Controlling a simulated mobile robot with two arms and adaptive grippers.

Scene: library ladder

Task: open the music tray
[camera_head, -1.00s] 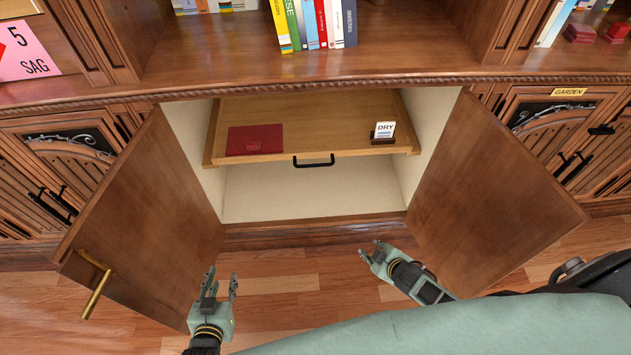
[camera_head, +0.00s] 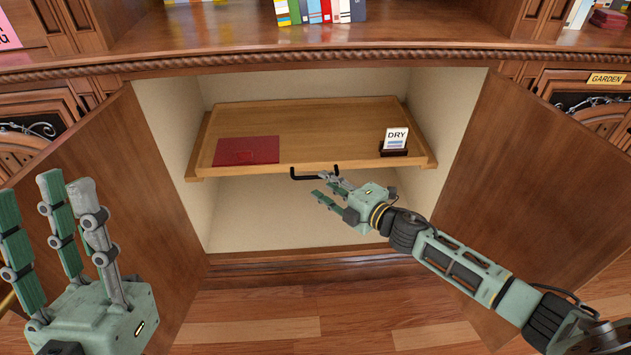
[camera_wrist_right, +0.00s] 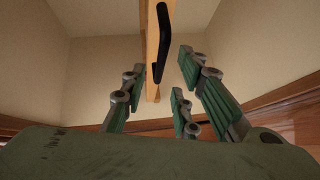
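The music tray (camera_head: 330,120) is a wooden pull-out board inside the open cabinet, with a black handle (camera_head: 302,175) on its front edge. In the right wrist view the handle (camera_wrist_right: 162,45) lies ahead, between the lines of my spread fingers. My right gripper (camera_head: 325,188) is open at the handle, its fingers beside and just below it; I cannot tell whether they touch. My left gripper (camera_head: 55,225) is open and empty at the lower left, in front of the left door. A dark red folder (camera_head: 246,150) lies on the tray's left part. A DRY card (camera_head: 396,137) stands in a small holder on its right.
The left cabinet door (camera_head: 120,180) and right door (camera_head: 540,190) stand open on both sides. Books (camera_head: 318,12) stand on the shelf above. The space under the tray is empty, and the wooden floor in front is clear.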

